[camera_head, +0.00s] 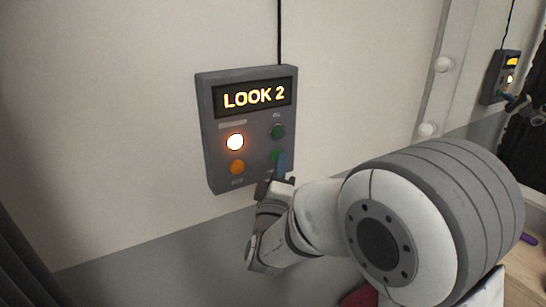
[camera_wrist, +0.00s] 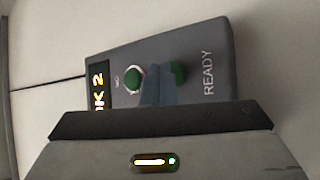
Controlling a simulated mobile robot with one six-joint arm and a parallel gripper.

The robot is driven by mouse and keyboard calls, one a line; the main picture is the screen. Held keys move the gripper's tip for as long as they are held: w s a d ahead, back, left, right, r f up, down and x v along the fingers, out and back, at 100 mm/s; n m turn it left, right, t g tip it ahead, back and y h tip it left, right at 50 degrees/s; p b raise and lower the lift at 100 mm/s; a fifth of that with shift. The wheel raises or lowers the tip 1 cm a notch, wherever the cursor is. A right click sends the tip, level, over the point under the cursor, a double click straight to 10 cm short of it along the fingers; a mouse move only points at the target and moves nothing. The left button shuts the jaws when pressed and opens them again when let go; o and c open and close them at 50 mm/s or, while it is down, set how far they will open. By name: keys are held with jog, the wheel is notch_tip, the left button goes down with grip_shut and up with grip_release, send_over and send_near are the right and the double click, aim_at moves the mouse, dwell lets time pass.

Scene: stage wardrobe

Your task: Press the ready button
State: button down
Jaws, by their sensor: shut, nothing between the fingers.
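A grey wall panel (camera_head: 213,160) has a lit display (camera_head: 254,97) reading "LOOK 2". In the wrist view the label "READY" stands beside a green button (camera_wrist: 179,72). That button is the lower right one (camera_head: 275,156) in the head view, partly hidden by my gripper. My gripper (camera_head: 282,166) is shut and empty. Its bluish fingertips (camera_wrist: 158,82) overlap the ready button's edge in the wrist view. I cannot tell whether they touch it or whether it is pressed in.
The panel also has an upper green button (camera_head: 277,132), a glowing white light (camera_head: 235,142) and an orange button (camera_head: 237,167). A black cable (camera_head: 279,35) runs up from the panel. A mirror with round bulbs (camera_head: 443,64) stands at right, reflecting the panel. The wall left of the panel is clear.

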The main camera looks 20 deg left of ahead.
jog(key=shift+w+a, duration=0.1)
jog(key=shift+a, duration=0.05)
dwell(0.5)
jog(key=shift+s+d+b, duration=0.5)
jog(key=shift+s+d, duration=0.05)
jog(key=shift+d, duration=0.05)
jog(key=shift+s+d+b, duration=0.75)
jog(key=shift+s+d, duration=0.85)
jog(key=shift+d, duration=0.3)
